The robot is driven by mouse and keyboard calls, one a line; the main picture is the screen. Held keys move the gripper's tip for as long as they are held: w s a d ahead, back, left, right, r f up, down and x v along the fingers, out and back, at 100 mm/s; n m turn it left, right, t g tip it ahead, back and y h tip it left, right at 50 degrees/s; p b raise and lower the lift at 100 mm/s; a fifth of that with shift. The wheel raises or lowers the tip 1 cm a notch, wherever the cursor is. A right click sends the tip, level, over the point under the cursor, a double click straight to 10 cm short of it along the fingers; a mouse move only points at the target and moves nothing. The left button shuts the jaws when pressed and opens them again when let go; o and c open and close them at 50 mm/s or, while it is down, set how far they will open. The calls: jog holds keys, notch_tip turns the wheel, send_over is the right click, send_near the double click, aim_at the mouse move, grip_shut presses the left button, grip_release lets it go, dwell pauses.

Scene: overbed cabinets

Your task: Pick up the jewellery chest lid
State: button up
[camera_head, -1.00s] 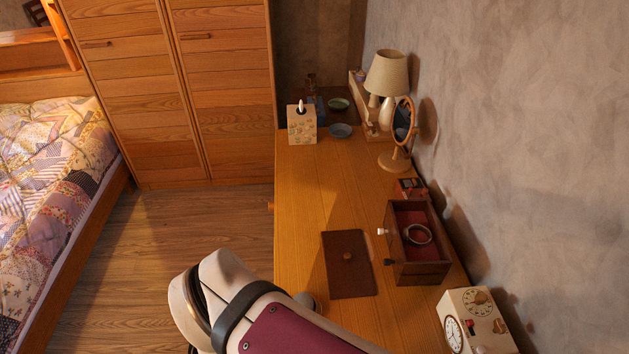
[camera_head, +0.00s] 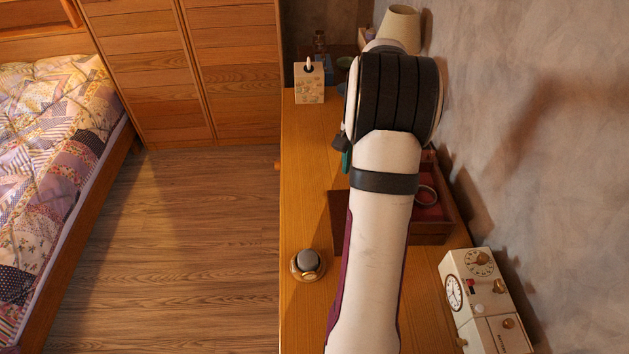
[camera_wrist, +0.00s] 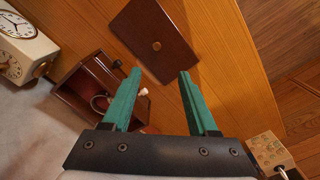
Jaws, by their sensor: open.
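The jewellery chest lid is a flat dark brown panel with a small round knob, lying on the desk. In the wrist view the lid (camera_wrist: 153,38) is beyond my open fingertips, apart from them. In the head view only a strip of the lid (camera_head: 337,207) shows beside my arm, which hides the rest. The open chest (camera_head: 432,230) stands to the right of the lid, with a red lining and a silvery ring inside; it also shows in the wrist view (camera_wrist: 84,108). My gripper (camera_wrist: 160,80) has green fingers, spread apart and empty. The head view mostly hides it behind my arm.
A cream clock radio (camera_head: 480,295) stands at the right desk edge. A tissue box (camera_head: 309,84) and a lamp (camera_head: 400,28) are at the far end. A round grey-topped object (camera_head: 307,264) sits near the left edge. A wall bounds the right side.

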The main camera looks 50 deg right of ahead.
jog(key=f, duration=1.4)
jog(key=shift+s+a, duration=0.2)
jog(key=shift+s, duration=0.15)
grip_shut()
